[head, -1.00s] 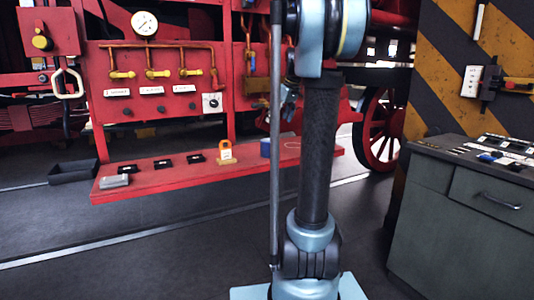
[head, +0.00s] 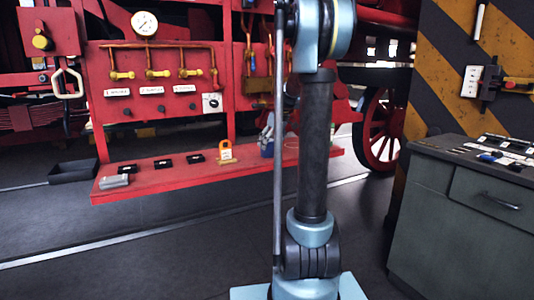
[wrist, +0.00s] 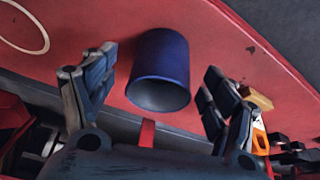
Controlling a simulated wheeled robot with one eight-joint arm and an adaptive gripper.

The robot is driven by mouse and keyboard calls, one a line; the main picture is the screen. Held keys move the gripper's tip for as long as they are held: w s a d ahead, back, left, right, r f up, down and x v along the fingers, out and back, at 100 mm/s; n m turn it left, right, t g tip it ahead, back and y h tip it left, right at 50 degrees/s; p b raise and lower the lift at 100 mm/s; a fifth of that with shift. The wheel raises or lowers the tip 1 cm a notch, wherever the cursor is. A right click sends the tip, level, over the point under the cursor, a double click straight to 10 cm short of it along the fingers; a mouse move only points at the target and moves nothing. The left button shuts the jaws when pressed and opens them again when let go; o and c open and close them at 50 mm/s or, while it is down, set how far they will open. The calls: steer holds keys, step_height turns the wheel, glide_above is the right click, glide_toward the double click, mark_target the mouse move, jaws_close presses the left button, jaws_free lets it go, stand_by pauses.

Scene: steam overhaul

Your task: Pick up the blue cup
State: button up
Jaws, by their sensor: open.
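The blue cup (wrist: 160,62) stands on the red shelf (wrist: 215,40) in the wrist view, its dark mouth towards me. My gripper (wrist: 160,66) is open, with one dark finger on each side of the cup. Gaps show between both fingers and the cup, so it is not gripped. In the head view my gripper (head: 268,128) is low over the right part of the shelf (head: 180,178), beside and partly in front of the cup (head: 266,152). Most of the cup is hidden there.
An orange padlock-like piece on a tan block (head: 225,153) stands left of the cup. Several small black items (head: 163,163) and a grey block (head: 114,181) lie further left. A thin pale ring (wrist: 25,25) lies on the shelf. A grey cabinet (head: 470,210) stands at right.

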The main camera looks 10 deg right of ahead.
mark_target(268, 148)
steer(key=shift+x, duration=1.95)
steer(key=shift+w+a, duration=0.1)
steer(key=shift+a, duration=0.1)
steer(key=c, duration=1.2)
steer(key=shift+r, duration=0.15)
